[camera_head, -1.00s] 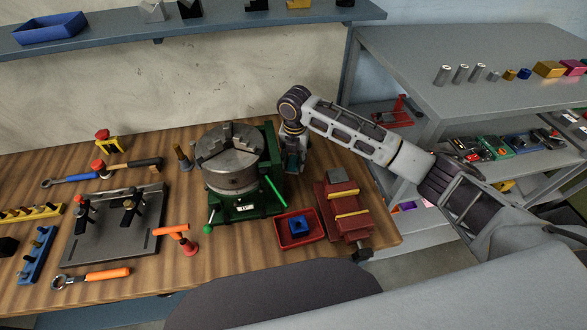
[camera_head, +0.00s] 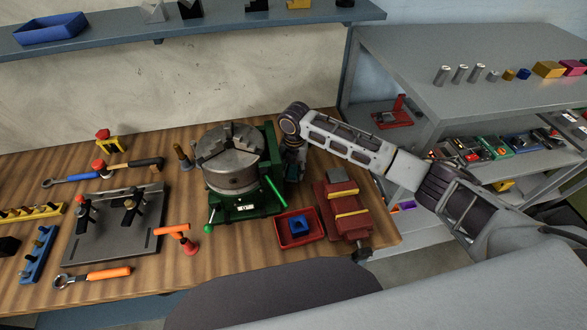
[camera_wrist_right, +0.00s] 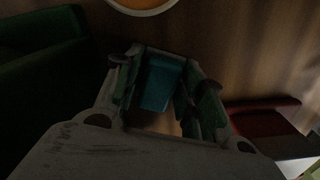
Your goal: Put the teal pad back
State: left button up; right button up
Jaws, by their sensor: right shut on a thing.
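The teal pad (camera_wrist_right: 162,82) shows in the right wrist view between the two fingers of my right gripper (camera_wrist_right: 164,98), which is shut on it. In the head view, my right gripper (camera_head: 292,175) is low over the wooden bench, just right of the green-based chuck fixture and behind the red vise. The pad is not clearly visible there, and I cannot tell whether it touches the bench. My left gripper is not in view.
The chuck fixture (camera_head: 232,170) stands close left of my right gripper. The red vise (camera_head: 343,208) and a red tray (camera_head: 282,238) with a blue part (camera_head: 299,225) are in front of it. A grey shelf unit (camera_head: 470,65) stands at the right.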

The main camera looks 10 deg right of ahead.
aim_at(294, 168)
jog(key=shift+f, duration=0.15)
jog(key=o, duration=0.7)
jog(key=shift+d+r+b, duration=0.1)
jog(key=shift+r+b, duration=0.6)
jog(key=shift+r, duration=5.45)
